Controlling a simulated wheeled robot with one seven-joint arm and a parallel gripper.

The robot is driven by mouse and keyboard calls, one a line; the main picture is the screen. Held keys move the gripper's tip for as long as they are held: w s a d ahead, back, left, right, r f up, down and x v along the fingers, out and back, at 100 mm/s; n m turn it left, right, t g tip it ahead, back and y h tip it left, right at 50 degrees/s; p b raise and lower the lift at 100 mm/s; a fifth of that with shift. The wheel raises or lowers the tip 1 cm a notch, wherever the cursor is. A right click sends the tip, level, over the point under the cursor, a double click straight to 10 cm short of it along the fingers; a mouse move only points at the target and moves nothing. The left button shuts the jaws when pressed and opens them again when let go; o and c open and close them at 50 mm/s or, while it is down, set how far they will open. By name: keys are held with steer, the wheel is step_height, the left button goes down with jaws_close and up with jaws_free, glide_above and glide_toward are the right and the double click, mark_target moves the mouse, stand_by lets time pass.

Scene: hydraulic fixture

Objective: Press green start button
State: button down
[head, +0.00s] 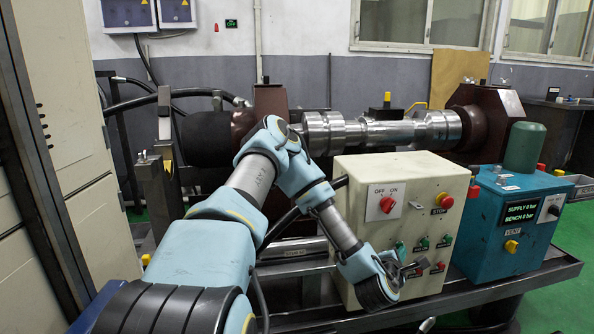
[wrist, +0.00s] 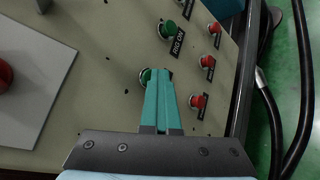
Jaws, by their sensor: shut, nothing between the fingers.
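The cream control box (head: 355,200) stands on the bench in the head view, with small green and red buttons low on its front. My gripper (head: 414,268) is at that button group, fingers together. In the wrist view the teal fingers of my gripper (wrist: 159,74) are shut and empty. Their tips overlap a green button (wrist: 145,76), hiding much of it and any label. I cannot tell whether they touch it. A second green button (wrist: 167,30) sits farther up, beside a dark label.
Several red buttons (wrist: 207,62) lie right of the fingers. A red rotary switch (head: 387,204) and red stop button (head: 446,201) are higher on the box. A blue supply unit (head: 497,210) stands to the right. Black hoses (wrist: 290,90) hang beyond the box edge.

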steer(key=shift+s+d+r, duration=0.1)
steer(key=shift+s+d, duration=0.05)
steer(key=shift+s, duration=1.15)
steer(key=shift+s+d, duration=0.1)
steer(key=shift+s, duration=1.15)
steer(key=w+a+r+m+g+y, duration=0.1)
steer(key=a+r+m+g+y, duration=0.2)
steer(key=a+m, duration=0.6)
steer(key=a+r+m+g+y, duration=0.2)
steer(key=a+m+g, duration=0.4)
steer(key=a, duration=0.5)
steer(key=s+a+r+m+g+y, duration=0.1)
steer(key=s+a+r+m+y, duration=0.1)
steer(key=s+a+r, duration=0.45)
steer(key=s+a+r+m+g+y, duration=0.1)
steer(key=s+a+r+m, duration=0.2)
steer(key=a, duration=0.6)
step_height(320, 180, up, 18)
steer(key=n+p, duration=0.1)
steer(key=p, duration=1.7)
steer(key=shift+s+f+p, duration=0.25)
steer(key=shift+s+p, duration=0.05)
